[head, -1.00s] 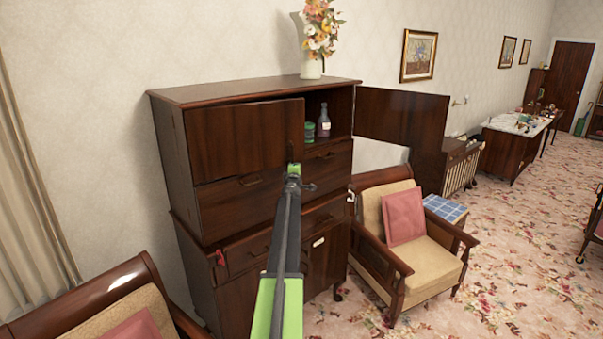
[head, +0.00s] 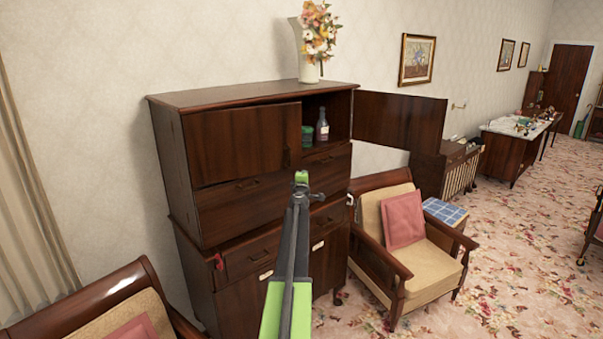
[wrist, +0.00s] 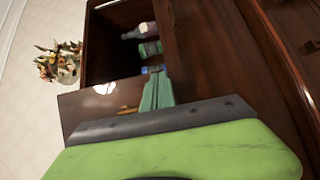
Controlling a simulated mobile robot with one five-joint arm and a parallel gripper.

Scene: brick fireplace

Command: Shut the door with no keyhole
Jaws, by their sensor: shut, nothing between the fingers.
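The dark wood cabinet (head: 270,195) has two upper doors. The left door (head: 245,142) appears to stand slightly ajar, with a handle near its right edge. The right door (head: 402,120) is swung wide open to the right. I cannot make out which door has a keyhole. My gripper (head: 301,178) is shut and empty, in front of the cabinet below the left door's free edge. In the sideways wrist view, the gripper's green fingers (wrist: 156,93) are near the left door's glossy panel (wrist: 90,104), which bears a brass-coloured fitting. Whether they touch it is unclear.
The open compartment holds a bottle (head: 322,124) and a green jar (head: 307,136). A flower vase (head: 309,69) stands on top. Armchairs stand at the right (head: 415,240) and lower left (head: 110,305). A small table (head: 445,212) is beside the right chair. Carpet is free farther right.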

